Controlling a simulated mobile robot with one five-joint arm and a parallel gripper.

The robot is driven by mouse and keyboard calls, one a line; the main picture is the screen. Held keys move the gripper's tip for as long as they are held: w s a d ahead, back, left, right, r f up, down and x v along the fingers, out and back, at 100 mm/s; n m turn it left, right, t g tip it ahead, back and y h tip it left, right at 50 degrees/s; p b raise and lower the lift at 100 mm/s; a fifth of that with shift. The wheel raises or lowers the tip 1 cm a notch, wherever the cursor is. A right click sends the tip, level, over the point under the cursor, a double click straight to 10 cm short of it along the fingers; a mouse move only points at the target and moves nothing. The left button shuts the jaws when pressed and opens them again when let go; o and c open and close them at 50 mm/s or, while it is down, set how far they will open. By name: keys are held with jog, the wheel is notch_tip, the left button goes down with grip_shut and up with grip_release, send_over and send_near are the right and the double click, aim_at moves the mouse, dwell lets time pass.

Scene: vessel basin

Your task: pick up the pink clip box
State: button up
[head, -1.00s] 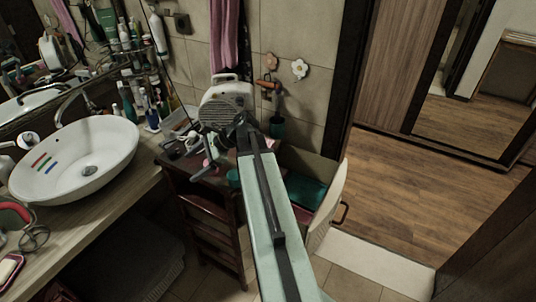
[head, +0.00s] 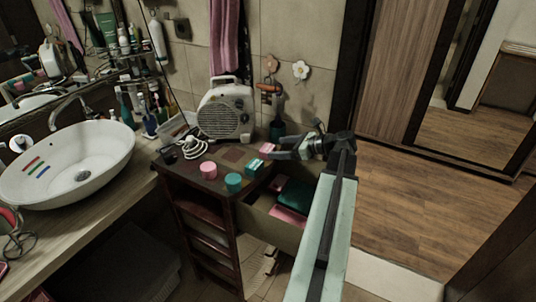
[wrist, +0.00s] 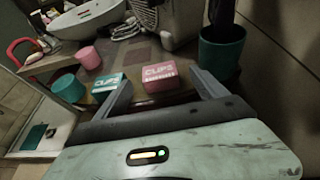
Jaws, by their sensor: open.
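The pink clip box (head: 267,149) lies on the dark wooden cabinet top, near its right edge in the head view. In the wrist view the pink clip box (wrist: 163,76) shows its white "CLIPS" lettering. My gripper (head: 278,153) is at the right edge of the cabinet top, its fingers pointing left towards the box. In the wrist view my gripper (wrist: 158,80) is open, with one finger on each side of the box. I cannot tell whether the fingertips reach past its near face or touch it. A teal clip box (wrist: 107,84) lies just left of the left finger.
A pink tub (head: 208,170) and a teal tub (head: 233,182) stand on the cabinet top. A white heater (head: 225,110) stands behind, with a dark green cup (wrist: 221,50) to its right. An open drawer (head: 262,221) holding cloths is below. The sink (head: 70,160) is left.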

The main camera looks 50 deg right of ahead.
aim_at(271, 149)
jog(key=b+x, duration=0.2)
jog(key=x, duration=0.3)
jog(key=shift+w+a+f, duration=0.1)
jog(key=shift+w+f, duration=0.1)
jog(key=shift+f, duration=0.1)
jog(key=shift+r, duration=0.1)
jog(key=c, duration=1.4)
